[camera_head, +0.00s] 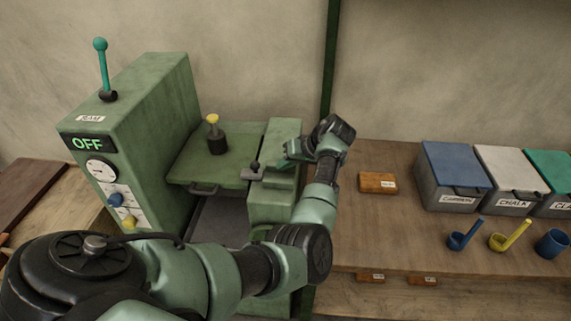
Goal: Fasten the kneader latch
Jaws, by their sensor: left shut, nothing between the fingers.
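The kneader (150,120) is a green machine at the left, with an "OFF" display (88,144) on its front. Its flat green lid (190,166) lies over the chamber, with a dark handle (204,190) at its front edge. The latch (252,174), a small grey bar with a dark knob, sits between the lid's right edge and the right green block (284,136). I cannot tell whether it is engaged. My left gripper (287,151) is shut and empty, just right of the latch knob, above the block and pointing left. My right gripper is not in view.
A teal-knobbed lever (103,68) stands on the machine, and a yellow-topped black weight (215,136) on the lid. The wooden bench at right holds an orange block (377,182), labelled bins (452,178), scoops (465,235) and a blue cup (551,243).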

